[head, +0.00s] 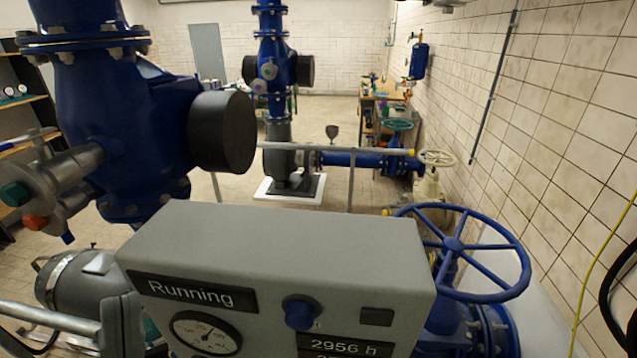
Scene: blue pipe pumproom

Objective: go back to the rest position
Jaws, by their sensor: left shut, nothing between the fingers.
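My left gripper (15,344) shows at most as a small dark part in the lower left corner, and its fingers are hard to make out. It is shut and holds nothing that I can see. It is low and to the left of the grey control box (290,240). My right gripper is not in view.
The control box, reading "Running" with a gauge and blue knob, fills the front centre. A big blue valve body (125,130) stands close at left. A blue handwheel (453,243) is at right, near the tiled wall.

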